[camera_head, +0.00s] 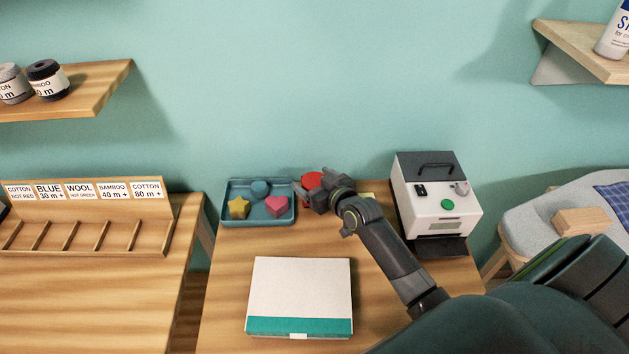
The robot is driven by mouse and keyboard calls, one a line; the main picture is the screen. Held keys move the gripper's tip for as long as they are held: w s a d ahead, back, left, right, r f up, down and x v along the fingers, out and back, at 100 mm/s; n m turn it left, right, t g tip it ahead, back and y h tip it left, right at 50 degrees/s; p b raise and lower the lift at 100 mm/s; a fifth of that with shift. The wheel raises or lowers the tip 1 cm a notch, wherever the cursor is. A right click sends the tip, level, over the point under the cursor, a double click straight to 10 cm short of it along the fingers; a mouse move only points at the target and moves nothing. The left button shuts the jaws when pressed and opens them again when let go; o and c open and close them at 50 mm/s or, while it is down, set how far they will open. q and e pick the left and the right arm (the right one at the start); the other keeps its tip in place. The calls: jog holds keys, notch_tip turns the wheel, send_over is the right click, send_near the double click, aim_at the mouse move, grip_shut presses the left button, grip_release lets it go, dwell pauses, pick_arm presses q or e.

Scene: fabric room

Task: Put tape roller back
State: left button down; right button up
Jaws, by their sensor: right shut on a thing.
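My right gripper (308,194) is at the back of the middle table, just right of the blue tray. It is shut on a red rounded thing (312,180), which shows behind and between its dark fingers. This may be the tape roller, but the gripper hides most of it and I cannot tell its full shape. I cannot tell whether it touches the table. A small yellowish patch (368,196) shows on the table right of the gripper. My left gripper is not in view.
The blue tray (226,217) holds a yellow star, a pink heart and a round blue piece. A white-and-teal box (300,290) lies in front. A white machine (436,192) with a green button stands right of my arm. A labelled wooden rack (90,208) stands on the left table.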

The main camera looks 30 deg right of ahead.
jog(key=shift+f, duration=0.1)
jog(key=o, duration=1.1)
jog(key=v, duration=1.2)
jog(key=shift+b, duration=0.3)
